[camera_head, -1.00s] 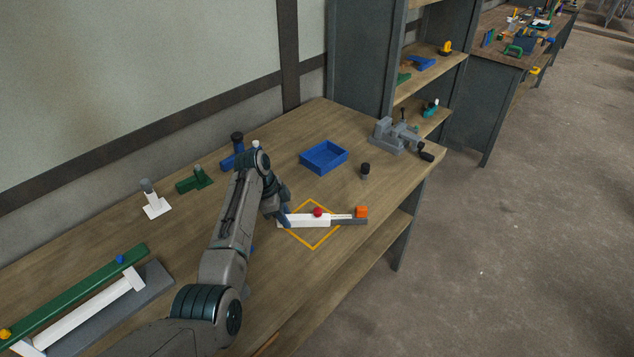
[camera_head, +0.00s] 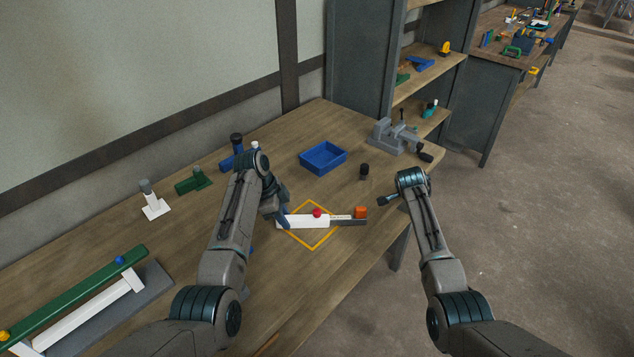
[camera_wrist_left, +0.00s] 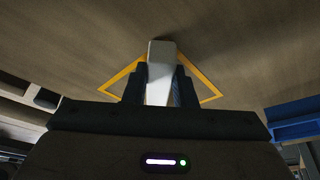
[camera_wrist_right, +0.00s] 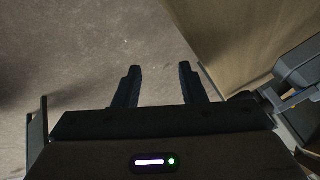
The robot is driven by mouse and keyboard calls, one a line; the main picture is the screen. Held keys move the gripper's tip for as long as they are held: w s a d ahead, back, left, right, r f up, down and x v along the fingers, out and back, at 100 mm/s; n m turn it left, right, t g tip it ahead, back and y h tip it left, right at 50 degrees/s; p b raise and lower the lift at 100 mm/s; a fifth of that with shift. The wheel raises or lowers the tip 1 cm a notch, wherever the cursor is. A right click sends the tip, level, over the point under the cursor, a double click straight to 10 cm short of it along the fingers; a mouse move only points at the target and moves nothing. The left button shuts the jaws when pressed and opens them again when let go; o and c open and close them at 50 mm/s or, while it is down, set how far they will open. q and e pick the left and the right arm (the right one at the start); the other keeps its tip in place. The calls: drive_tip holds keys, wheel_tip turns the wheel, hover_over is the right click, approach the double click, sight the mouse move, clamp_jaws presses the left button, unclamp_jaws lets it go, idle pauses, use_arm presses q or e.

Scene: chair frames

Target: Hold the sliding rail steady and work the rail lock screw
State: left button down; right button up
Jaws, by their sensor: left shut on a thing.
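The white sliding rail (camera_head: 305,221) lies on the bench within the orange diamond outline (camera_head: 314,248). A red knob (camera_head: 317,212), probably the lock screw, sits on its top. A grey bar (camera_head: 350,223) extends from its right end, with an orange block (camera_head: 360,212) there. My left gripper (camera_head: 284,220) is shut on the left end of the white rail; its fingers clasp the white piece (camera_wrist_left: 161,60) in the left wrist view. My right gripper (camera_head: 386,200) is over the bench's right edge, apart from the rail. Its fingers are open and empty in the right wrist view (camera_wrist_right: 160,68).
A green rail assembly (camera_head: 75,300) lies at left. The bench in front of the rail is clear.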

sight(317, 211)
use_arm(q)
drive_tip(key=shift+s+f, duration=0.25)
drive_tip(key=shift+f, duration=0.1)
use_arm(e)
drive_tip(key=a+r+m+g+y, duration=0.1)
drive_tip(key=a+r, duration=0.2)
drive_tip(key=a, duration=0.3)
drive_tip(key=s+a+r+m, duration=0.1)
drive_tip(key=a+r+m, duration=0.1)
drive_tip(key=a, duration=0.3)
drive_tip(key=a+r+m+g+y, duration=0.1)
drive_tip(key=a+r, duration=0.3)
drive_tip(key=a, duration=0.2)
drive_tip(key=shift+s+a+r+m+g+y, duration=0.15)
drive_tip(key=shift+a+m+g+y, duration=0.15)
drive_tip(key=shift+m, duration=0.1)
drive_tip(key=s+a+r+m+g+y, duration=0.1)
drive_tip(key=s+a+r, duration=0.2)
drive_tip(key=a, duration=0.3)
drive_tip(key=s+a+r+m+g+y, duration=0.1)
drive_tip(key=s+a+r+g, duration=0.15)
drive_tip(key=a, duration=0.45)
drive_tip(key=shift+t, duration=0.35)
drive_tip(key=f, duration=0.8)
drive_tip(key=shift+s+d, duration=0.1)
drive_tip(key=shift+d, duration=0.1)
clamp_jaws()
unclamp_jaws()
drive_tip(key=shift+r, duration=0.1)
